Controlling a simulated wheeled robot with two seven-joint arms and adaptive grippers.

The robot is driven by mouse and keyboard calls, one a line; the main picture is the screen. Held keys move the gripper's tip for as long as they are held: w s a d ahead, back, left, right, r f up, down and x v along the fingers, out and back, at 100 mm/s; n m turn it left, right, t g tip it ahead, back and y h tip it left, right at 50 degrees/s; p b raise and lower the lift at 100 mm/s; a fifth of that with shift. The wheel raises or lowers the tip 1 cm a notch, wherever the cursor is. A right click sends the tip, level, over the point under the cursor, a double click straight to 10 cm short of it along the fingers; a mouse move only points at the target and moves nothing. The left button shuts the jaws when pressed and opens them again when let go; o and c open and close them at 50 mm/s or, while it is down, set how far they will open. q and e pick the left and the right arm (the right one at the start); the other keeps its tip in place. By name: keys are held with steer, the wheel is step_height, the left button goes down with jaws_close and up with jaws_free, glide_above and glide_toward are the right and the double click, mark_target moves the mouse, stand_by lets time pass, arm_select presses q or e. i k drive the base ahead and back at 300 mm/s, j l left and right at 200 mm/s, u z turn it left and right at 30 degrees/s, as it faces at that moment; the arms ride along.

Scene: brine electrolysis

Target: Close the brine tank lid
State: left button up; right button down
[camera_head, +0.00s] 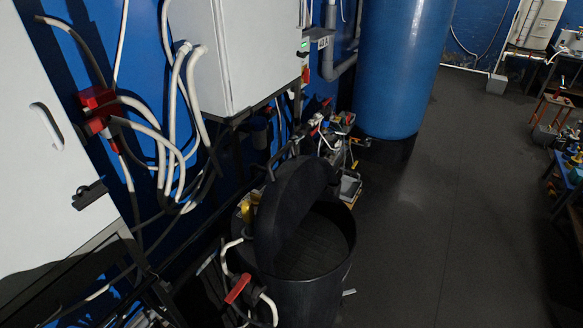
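The black brine tank (305,297) stands on the floor at the lower middle of the head view. Its black lid (283,208) is raised and tilted up on the tank's left side, so the right part of the opening shows. The inside (318,248) is dark, with a faintly ridged surface. Neither of my grippers is in view, and nothing touches the lid from my side.
A valve with a red handle (237,289) and pale hoses sits left of the tank. White cabinets (245,50) line the left wall. A large blue tank (400,70) stands behind. The dark floor (430,230) to the right is clear; a cluttered bench (570,165) is at the far right.

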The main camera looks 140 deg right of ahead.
mark_target(290, 192)
steer(key=l+z, duration=0.1)
steer(key=z, duration=4.75)
